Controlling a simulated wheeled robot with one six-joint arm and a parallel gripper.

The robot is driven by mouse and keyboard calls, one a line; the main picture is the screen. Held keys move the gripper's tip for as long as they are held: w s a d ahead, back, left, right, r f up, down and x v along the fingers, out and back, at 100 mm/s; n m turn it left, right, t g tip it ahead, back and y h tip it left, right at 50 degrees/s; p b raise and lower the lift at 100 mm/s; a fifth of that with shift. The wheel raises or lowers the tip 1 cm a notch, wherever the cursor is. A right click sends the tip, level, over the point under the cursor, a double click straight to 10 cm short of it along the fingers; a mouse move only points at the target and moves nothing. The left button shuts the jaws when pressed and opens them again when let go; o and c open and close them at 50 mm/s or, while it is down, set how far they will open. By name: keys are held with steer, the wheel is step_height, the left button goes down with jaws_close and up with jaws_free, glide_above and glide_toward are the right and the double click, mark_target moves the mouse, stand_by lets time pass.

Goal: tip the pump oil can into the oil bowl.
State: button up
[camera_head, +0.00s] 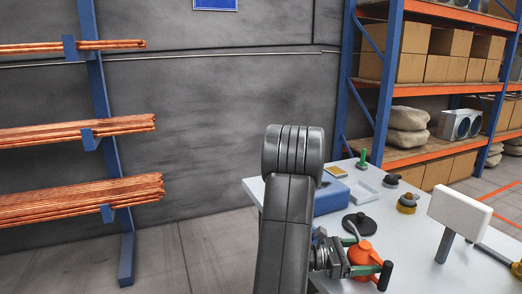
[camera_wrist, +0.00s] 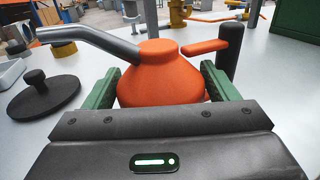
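The orange oil can (camera_wrist: 160,75) stands upright between the green fingers of my gripper (camera_wrist: 160,88) in the wrist view. Both fingers appear to press against its sides. Its grey spout (camera_wrist: 85,37) points left, and an orange lever sticks out to the right beside a dark upright handle. In the head view the can (camera_head: 361,256) shows low at the centre right, partly hidden by my gripper (camera_head: 360,262). I cannot tell whether its base touches the table. I cannot surely pick out the oil bowl in either view.
On the white table (camera_head: 410,250) lie a black knobbed disc (camera_head: 360,224), a blue box (camera_head: 330,198), a shallow tray (camera_head: 364,192) and brass-coloured fittings (camera_head: 407,204). A white panel on a post (camera_head: 459,214) stands right. Copper pipe racks and shelves stand behind.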

mark_target(358, 245)
steer(key=c, duration=1)
steer(key=shift+r, duration=0.1)
steer(key=shift+c, duration=0.2)
steer(key=shift+r, duration=0.35)
steer(key=shift+r+p, duration=0.35)
steer(key=shift+p, duration=0.15)
steer(key=shift+r+p, duration=0.55)
steer(key=shift+r, duration=0.35)
steer(key=shift+r+p, duration=2)
steer(key=shift+r, duration=0.9)
